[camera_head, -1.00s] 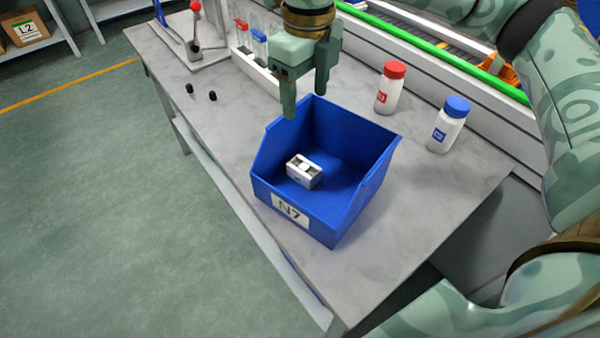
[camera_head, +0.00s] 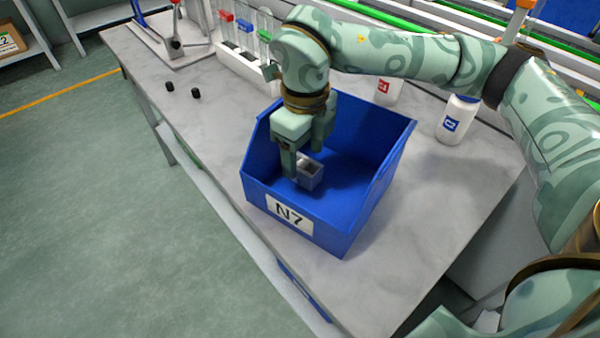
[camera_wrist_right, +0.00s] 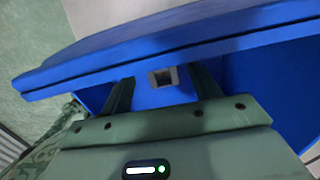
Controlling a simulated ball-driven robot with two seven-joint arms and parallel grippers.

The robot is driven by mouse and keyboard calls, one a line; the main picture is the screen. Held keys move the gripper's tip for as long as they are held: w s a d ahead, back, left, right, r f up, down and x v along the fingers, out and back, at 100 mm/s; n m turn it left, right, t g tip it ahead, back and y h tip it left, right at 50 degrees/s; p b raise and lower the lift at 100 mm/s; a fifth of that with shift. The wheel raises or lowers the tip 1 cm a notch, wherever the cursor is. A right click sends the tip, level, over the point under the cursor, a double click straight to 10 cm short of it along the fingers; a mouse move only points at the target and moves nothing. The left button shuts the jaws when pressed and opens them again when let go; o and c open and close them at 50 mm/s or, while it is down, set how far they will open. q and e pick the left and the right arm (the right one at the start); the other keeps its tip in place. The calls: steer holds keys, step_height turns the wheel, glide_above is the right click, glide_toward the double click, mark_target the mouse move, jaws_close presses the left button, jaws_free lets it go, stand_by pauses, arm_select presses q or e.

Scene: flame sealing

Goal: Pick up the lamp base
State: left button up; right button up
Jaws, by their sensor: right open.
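The lamp base (camera_head: 311,175) is a small pale grey block with a square opening in its top, and it is inside the blue bin. In the right wrist view the lamp base (camera_wrist_right: 153,80) shows between the two fingers. My right gripper (camera_head: 303,162) is open and points down into the bin, with its fingers at the block. The near finger hides part of the block. In the right wrist view my right gripper (camera_wrist_right: 163,88) has a gap on both sides of the block. My left gripper is not in view.
The blue bin (camera_head: 375,185), marked N7, has high side walls around the right gripper. A tube rack (camera_head: 245,66) and two black caps (camera_head: 196,93) are to the left.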

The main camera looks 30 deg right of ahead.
mark_target(305, 164)
step_height(305, 164, down, 4)
steer(key=shift+w+d+r+b, duration=0.1)
steer(key=shift+b, duration=0.55)
steer(key=shift+r, duration=0.1)
steer(key=c, duration=1.1)
steer(key=shift+r, duration=0.1)
